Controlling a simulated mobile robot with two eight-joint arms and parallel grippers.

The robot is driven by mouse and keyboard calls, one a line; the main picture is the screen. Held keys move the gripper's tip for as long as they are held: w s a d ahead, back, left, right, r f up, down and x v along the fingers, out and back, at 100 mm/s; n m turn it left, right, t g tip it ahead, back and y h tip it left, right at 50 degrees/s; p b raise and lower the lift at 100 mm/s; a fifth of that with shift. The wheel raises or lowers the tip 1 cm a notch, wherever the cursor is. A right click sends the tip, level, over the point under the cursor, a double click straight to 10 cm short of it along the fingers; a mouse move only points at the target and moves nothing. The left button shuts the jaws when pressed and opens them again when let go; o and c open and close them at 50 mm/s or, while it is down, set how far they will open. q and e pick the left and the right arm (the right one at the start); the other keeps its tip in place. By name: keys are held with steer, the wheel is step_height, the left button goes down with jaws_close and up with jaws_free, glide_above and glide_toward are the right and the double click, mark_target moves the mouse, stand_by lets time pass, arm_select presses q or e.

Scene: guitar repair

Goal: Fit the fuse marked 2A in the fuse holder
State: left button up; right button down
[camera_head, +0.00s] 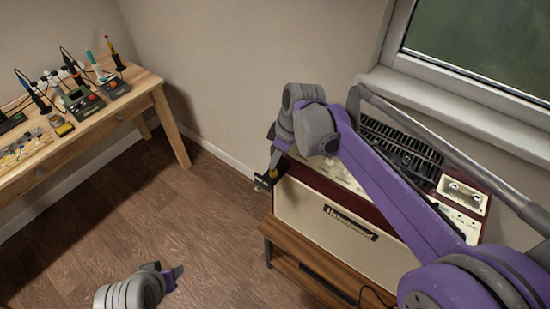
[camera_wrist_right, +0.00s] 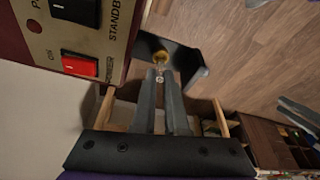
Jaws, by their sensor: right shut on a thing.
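My right gripper (camera_head: 268,177) is at the left end of the amplifier (camera_head: 325,215). In the right wrist view its grey fingers (camera_wrist_right: 160,82) are shut on a small amber piece with a shiny metal end (camera_wrist_right: 160,60). It looks like a fuse, but no marking is readable. A black bracket-like piece (camera_wrist_right: 190,70) lies close around its far end, beside the amplifier's maroon side. It may be the fuse holder; I cannot tell whether they touch. My left gripper (camera_head: 172,275) is low in the head view, away from the amplifier, its jaws unclear.
The amplifier's panel, with a red switch (camera_wrist_right: 80,66), is close to my right fingers. The amplifier stands on a low wooden stand (camera_head: 300,267). A wooden workbench (camera_head: 150,83) at the left holds tools and small loose parts. Open floor (camera_head: 150,200) lies between them.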

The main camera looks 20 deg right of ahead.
arm_select(q)
steer(key=shift+s+f+b, duration=0.15)
steer(key=shift+f+b, duration=0.2)
steer(key=shift+f, duration=0.15)
arm_select(e)
steer(key=shift+f, duration=0.75)
stand_by(0.4)
steer(key=shift+c, duration=2.4)
jaws_free()
arm_select(q)
steer(key=shift+r, duration=0.1)
arm_select(e)
steer(key=shift+r, duration=0.1)
steer(key=shift+r+p, duration=2.25)
steer(key=shift+r, duration=1.75)
arm_select(q)
step_height(320, 180, up, 6)
steer(key=w, duration=0.2)
steer(key=shift+w+t, duration=0.3)
arm_select(e)
steer(key=shift+w+f, duration=0.1)
arm_select(q)
steer(key=shift+s, duration=0.1)
